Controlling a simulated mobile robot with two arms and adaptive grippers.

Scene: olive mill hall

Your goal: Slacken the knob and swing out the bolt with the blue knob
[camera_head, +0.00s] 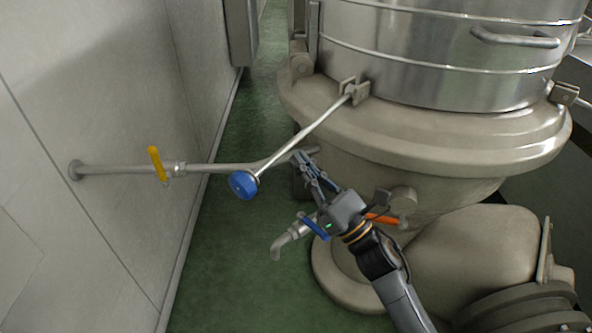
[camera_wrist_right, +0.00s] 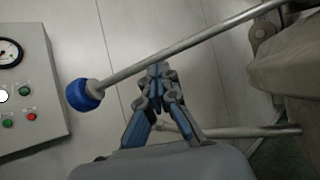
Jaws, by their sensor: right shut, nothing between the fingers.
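The blue knob (camera_head: 243,184) sits on the free end of a long steel bolt (camera_head: 304,133). The bolt slopes from a bracket (camera_head: 354,91) on the vessel's rim, out and down to the left, clear of the vessel wall. The knob (camera_wrist_right: 85,95) and bolt (camera_wrist_right: 190,43) also show in the right wrist view. My right gripper (camera_head: 300,157) is shut and empty, just below and right of the bolt, with the knob to its left. In the wrist view its fingertips (camera_wrist_right: 158,70) lie close under the bolt; I cannot tell whether they touch. My left gripper is not in view.
A pipe with a yellow-handled valve (camera_head: 157,163) runs from the left wall towards the vessel, passing behind the knob end. A tap with a blue lever (camera_head: 314,227) and an orange lever (camera_head: 382,218) are near my right gripper. Green floor lies open at lower left.

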